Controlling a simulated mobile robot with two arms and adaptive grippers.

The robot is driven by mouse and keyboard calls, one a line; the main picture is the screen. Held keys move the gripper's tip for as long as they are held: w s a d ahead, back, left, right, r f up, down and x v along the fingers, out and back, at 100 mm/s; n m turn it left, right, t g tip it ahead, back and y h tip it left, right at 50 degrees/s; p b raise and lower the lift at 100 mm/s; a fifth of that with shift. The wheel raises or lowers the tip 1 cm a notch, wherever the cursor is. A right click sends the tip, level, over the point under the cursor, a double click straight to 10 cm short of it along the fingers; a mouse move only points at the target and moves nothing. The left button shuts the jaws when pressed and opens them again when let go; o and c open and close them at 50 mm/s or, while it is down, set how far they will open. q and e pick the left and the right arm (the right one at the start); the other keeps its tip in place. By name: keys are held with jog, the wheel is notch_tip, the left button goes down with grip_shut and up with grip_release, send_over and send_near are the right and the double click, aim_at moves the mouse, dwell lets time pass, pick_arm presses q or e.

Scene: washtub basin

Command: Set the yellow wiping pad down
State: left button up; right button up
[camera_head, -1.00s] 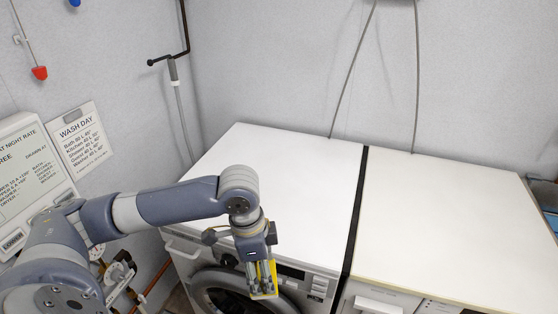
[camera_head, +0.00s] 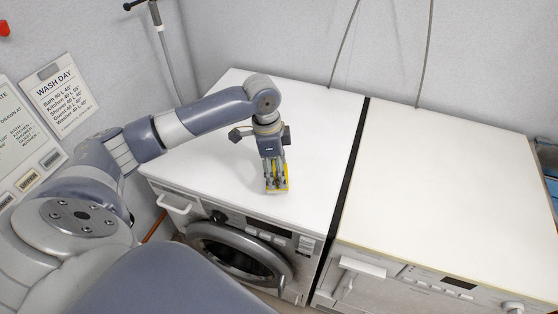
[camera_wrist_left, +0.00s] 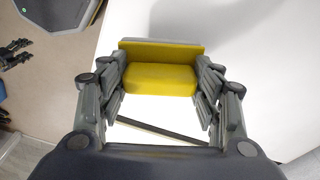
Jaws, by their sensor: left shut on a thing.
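The yellow wiping pad (camera_head: 284,183) is held in my left gripper (camera_head: 275,186), over the white top of the left machine (camera_head: 225,120) close to its front edge. In the left wrist view the pad (camera_wrist_left: 160,79) sits between the two fingers of my left gripper (camera_wrist_left: 160,88), which are shut on it. It has a thick yellow block and a flat, wider strip along its far side. I cannot tell whether the pad touches the machine top.
A second machine with a white top (camera_head: 450,190) stands to the right, across a dark gap (camera_head: 345,200). Both tops are bare around the arm. The left machine's round door (camera_head: 235,250) is below the front edge. Two cables hang on the back wall.

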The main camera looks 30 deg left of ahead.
pick_arm(q)
jog(key=w, duration=0.1)
jog(key=w+a, duration=0.1)
jog(key=w, duration=0.1)
jog(key=shift+w+a+f+p, duration=0.1)
jog(key=shift+w+a+p, duration=0.25)
jog(key=shift+w+a, duration=0.05)
notch_tip(320, 180, down, 3)
jog(key=shift+r+p, duration=0.2)
jog(key=shift+p, duration=0.4)
jog(key=shift+f, duration=0.5)
jog(key=shift+f, duration=0.1)
jog(key=shift+f, duration=0.1)
jog(key=o, duration=1)
jog(key=shift+o, duration=0.2)
